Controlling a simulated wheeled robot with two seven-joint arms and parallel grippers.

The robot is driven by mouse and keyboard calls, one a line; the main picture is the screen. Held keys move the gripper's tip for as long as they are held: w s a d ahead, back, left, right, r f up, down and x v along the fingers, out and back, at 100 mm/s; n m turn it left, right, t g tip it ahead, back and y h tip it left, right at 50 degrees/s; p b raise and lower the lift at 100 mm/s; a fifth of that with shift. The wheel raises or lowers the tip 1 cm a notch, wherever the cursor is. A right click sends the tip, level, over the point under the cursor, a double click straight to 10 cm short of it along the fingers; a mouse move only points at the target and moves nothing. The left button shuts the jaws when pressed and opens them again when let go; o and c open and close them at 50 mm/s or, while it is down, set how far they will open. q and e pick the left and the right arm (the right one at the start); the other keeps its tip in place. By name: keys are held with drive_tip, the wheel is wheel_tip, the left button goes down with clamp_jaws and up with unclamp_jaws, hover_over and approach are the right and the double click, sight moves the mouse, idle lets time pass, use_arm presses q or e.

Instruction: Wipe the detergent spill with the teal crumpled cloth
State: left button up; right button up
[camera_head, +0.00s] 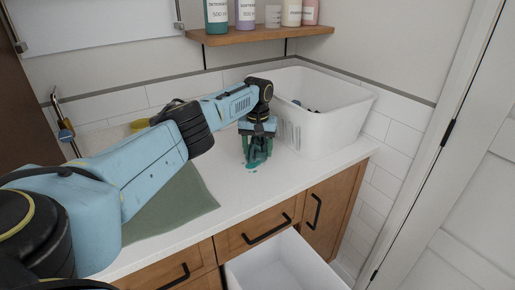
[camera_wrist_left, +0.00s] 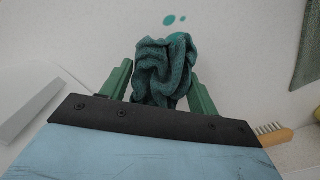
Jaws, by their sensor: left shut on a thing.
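The teal crumpled cloth (camera_wrist_left: 163,72) is bunched between the green fingers of my left gripper (camera_wrist_left: 160,88), which is shut on it. In the head view, my left gripper (camera_head: 257,150) points down at the white countertop, with a little of the cloth showing at its fingertips. Teal spots of the detergent spill (camera_wrist_left: 169,20) lie on the counter just beyond the cloth in the wrist view. A small part of the spill (camera_head: 252,165) also shows below the gripper in the head view. Whether more spill lies under the cloth is hidden. My right gripper is not in view.
A white basket (camera_head: 330,125) stands on the counter right of my left gripper. A green mat (camera_head: 175,207) lies to the left. A brush (camera_wrist_left: 273,138) shows in the wrist view. A shelf (camera_head: 262,36) with bottles hangs above; an open white drawer (camera_head: 285,265) juts out below.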

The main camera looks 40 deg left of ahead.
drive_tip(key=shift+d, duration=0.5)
use_arm(q)
drive_tip(key=shift+f, duration=0.1)
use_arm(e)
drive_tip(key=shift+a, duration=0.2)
use_arm(q)
drive_tip(key=shift+f, duration=0.3)
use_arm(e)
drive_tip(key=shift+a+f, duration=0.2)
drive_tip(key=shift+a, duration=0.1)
use_arm(q)
drive_tip(key=shift+f+b, duration=0.5)
drive_tip(key=shift+f, duration=0.05)
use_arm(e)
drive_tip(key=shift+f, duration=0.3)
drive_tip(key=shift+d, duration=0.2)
